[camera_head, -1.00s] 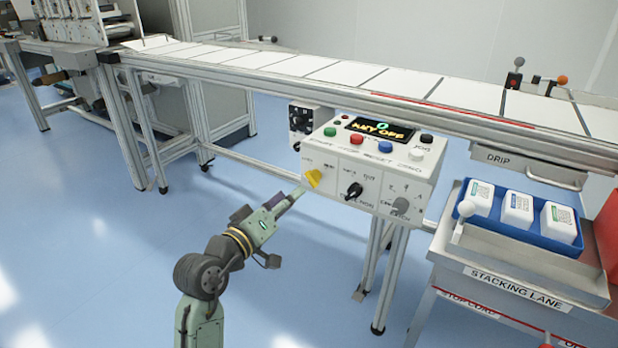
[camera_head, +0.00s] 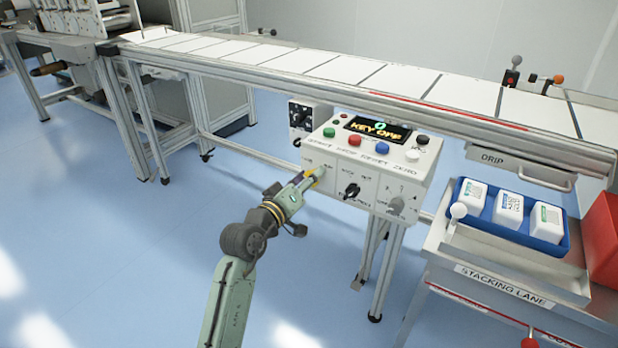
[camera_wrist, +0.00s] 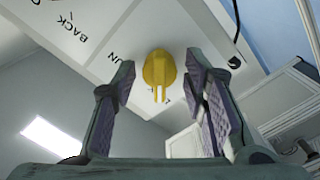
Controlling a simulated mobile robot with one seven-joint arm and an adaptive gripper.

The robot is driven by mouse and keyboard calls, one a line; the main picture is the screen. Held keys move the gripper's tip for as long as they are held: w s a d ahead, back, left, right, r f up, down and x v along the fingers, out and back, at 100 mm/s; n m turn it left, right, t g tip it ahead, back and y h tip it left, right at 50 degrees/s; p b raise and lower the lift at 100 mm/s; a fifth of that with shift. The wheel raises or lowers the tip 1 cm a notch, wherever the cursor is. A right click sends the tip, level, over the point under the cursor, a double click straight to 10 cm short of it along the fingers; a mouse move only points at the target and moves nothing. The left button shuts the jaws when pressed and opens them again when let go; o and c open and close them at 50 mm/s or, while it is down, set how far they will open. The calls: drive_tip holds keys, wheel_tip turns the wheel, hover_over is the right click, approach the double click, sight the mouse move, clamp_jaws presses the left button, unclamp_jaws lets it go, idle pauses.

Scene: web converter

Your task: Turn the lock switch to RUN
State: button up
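The lock switch is a yellow knob on the front face of the white control box (camera_head: 335,172). In the wrist view the yellow knob (camera_wrist: 159,72) sits between my two finger pads, a little beyond them, with a gap on both sides. Part of the word RUN shows beside it. My gripper (camera_wrist: 160,105) is open and faces the panel. In the head view my gripper (camera_head: 312,178) covers most of the knob, and only a bit of yellow shows. The box's display (camera_head: 378,129) reads KEY OFF.
A black selector (camera_head: 351,191) and a grey dial (camera_head: 396,205) sit on the same face, right of the knob. Coloured buttons (camera_head: 355,139) line the top. The conveyor (camera_head: 330,70) runs behind. A blue tray (camera_head: 545,238) with white containers stands at the right.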

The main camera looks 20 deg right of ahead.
clamp_jaws()
